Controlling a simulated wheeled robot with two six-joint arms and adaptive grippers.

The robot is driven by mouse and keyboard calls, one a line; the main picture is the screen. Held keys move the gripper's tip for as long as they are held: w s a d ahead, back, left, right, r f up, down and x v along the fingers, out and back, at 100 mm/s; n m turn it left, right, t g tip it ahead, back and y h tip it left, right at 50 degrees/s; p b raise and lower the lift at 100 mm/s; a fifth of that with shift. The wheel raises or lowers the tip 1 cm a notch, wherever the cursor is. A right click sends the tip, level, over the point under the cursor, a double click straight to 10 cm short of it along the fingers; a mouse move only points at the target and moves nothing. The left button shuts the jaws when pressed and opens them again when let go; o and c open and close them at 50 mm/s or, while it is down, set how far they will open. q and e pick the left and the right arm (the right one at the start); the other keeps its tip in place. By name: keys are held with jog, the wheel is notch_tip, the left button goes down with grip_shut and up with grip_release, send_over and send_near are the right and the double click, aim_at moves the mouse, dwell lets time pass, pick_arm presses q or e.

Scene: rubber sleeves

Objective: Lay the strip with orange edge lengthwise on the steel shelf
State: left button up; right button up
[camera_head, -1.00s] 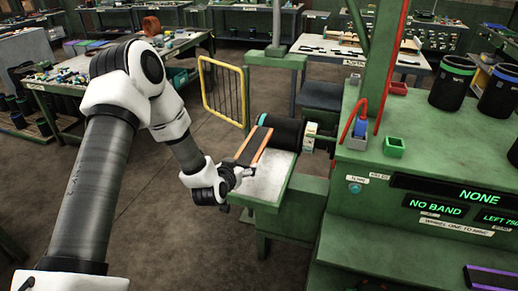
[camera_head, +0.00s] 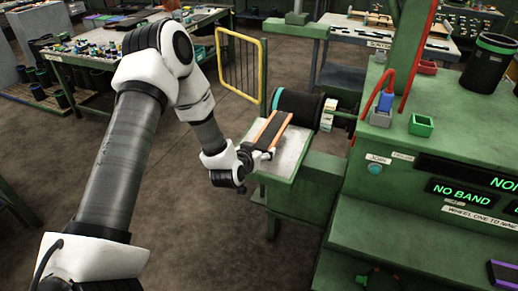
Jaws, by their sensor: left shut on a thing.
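The strip with orange edge (camera_head: 268,131) is dark with orange along both long sides. It lies over the left part of the pale steel shelf (camera_head: 291,153), long side pointing away from me toward a black roller. I cannot tell whether it touches the shelf or hangs just above it. My left gripper (camera_head: 262,154) is at the strip's near end and shut on it. The fingertips are small and partly hidden. My right gripper is not in view.
The black roller (camera_head: 299,108) with a teal end stands just behind the shelf. A yellow barrier (camera_head: 262,75) is behind to the left. A green console (camera_head: 400,205) rises on the right, with a purple-edged strip (camera_head: 503,274) low at its right.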

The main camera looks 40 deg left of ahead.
pick_arm(q)
jog(key=shift+s+r, duration=0.1)
jog(key=shift+r, duration=0.05)
jog(key=shift+f, duration=0.35)
jog(key=shift+f+b, duration=0.65)
jog(key=shift+b, duration=0.15)
jog(key=shift+f+b, duration=1.05)
jog(key=shift+f, duration=0.35)
jog(key=o, duration=1.2)
jog(key=v, duration=1.2)
